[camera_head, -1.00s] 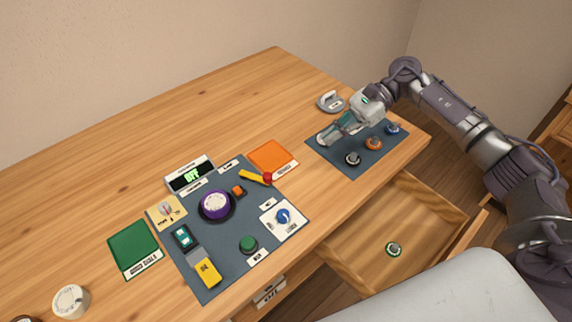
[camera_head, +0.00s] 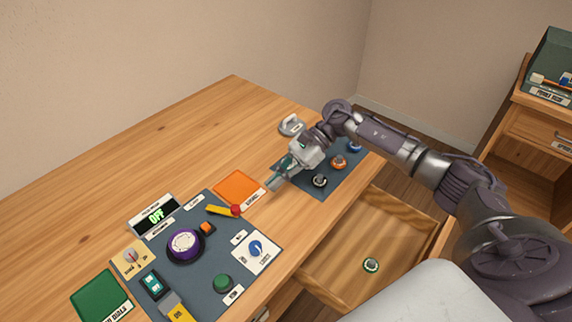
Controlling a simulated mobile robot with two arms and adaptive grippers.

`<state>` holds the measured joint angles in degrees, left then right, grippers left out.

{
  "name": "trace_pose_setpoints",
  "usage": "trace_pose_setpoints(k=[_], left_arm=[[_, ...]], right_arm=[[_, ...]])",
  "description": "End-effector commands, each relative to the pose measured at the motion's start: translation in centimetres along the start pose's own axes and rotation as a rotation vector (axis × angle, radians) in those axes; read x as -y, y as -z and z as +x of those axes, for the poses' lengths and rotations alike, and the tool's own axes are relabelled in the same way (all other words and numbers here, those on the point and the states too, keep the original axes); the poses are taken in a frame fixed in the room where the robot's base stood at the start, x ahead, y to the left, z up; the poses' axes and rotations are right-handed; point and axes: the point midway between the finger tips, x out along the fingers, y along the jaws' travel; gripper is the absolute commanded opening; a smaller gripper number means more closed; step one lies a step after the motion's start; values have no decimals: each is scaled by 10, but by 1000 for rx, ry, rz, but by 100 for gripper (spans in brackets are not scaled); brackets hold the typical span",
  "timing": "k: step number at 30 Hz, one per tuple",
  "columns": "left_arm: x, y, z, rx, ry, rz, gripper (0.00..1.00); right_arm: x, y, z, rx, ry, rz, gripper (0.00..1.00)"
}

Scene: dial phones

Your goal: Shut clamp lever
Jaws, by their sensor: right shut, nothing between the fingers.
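The clamp lever (camera_head: 217,209) is a yellow bar with a red knob (camera_head: 236,211) at its right end. It lies at the upper right of the blue-grey control panel (camera_head: 207,283), beside a label reading CLAMP. My right gripper (camera_head: 272,185) is shut and empty, above the table between the orange square and the small mat. Its fingertips point left and down, to the right of the red knob and apart from it. My left gripper is not in view.
An orange pad (camera_head: 236,187) lies just behind the lever. A purple dial (camera_head: 184,245) and an orange button (camera_head: 207,227) sit near it. An open drawer (camera_head: 335,283) holds a green-ringed knob. A second mat (camera_head: 305,191) carries several knobs.

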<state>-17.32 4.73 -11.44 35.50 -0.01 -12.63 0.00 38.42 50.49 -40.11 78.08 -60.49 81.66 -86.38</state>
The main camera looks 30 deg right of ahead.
Motion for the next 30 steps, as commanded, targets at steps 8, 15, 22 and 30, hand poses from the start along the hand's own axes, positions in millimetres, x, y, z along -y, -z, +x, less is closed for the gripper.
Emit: trace_pose_setpoints(k=[8, 15, 22, 30], left_arm=[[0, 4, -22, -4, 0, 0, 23], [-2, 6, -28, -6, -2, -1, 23], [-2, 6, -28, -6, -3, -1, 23], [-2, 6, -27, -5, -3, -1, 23]], right_arm=[[0, -13, 50, 1, -2, -2, 0], [0, -20, 69, 0, -1, -1, 0], [0, -20, 71, -1, 0, 0, 0], [0, -21, 73, 0, 4, 2, 0]])
